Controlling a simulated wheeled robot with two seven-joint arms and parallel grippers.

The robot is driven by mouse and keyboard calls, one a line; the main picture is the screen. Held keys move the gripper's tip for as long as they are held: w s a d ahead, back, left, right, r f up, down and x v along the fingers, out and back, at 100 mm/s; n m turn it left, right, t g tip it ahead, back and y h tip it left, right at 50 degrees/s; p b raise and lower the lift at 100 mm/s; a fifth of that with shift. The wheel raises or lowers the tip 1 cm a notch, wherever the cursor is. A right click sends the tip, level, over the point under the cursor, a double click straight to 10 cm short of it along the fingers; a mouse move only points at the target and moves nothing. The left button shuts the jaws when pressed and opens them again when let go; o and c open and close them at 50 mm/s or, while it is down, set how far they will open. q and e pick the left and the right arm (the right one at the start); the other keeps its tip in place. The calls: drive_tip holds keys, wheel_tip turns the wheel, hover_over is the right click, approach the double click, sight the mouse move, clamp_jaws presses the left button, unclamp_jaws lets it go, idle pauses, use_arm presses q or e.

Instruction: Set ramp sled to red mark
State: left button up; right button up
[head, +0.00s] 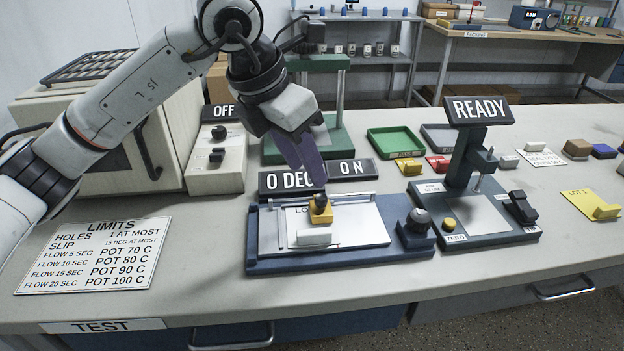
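The ramp (268,240) is a blue-based tester with a pale plate and a paper sheet on it. An orange block with a dark knob (320,210), which looks like the sled, sits on the plate. A white block (314,236) lies just in front of it. My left gripper (316,184) points down with its fingertips right at or just above the dark knob. Its fingers overlap, so I cannot tell if they grip it. I cannot make out a red mark on the ramp. My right gripper is not in view.
A dark knob (418,220) stands at the ramp's right end. A tester with a "READY" sign (478,110) stands to the right. A limits sheet (95,255) lies at left. A green tray (394,142) is behind. The bench front (200,300) is clear.

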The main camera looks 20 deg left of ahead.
use_arm(q)
drive_tip(key=v, duration=0.2)
drive_tip(key=shift+s+a+r, duration=0.1)
drive_tip(key=shift+r, duration=0.2)
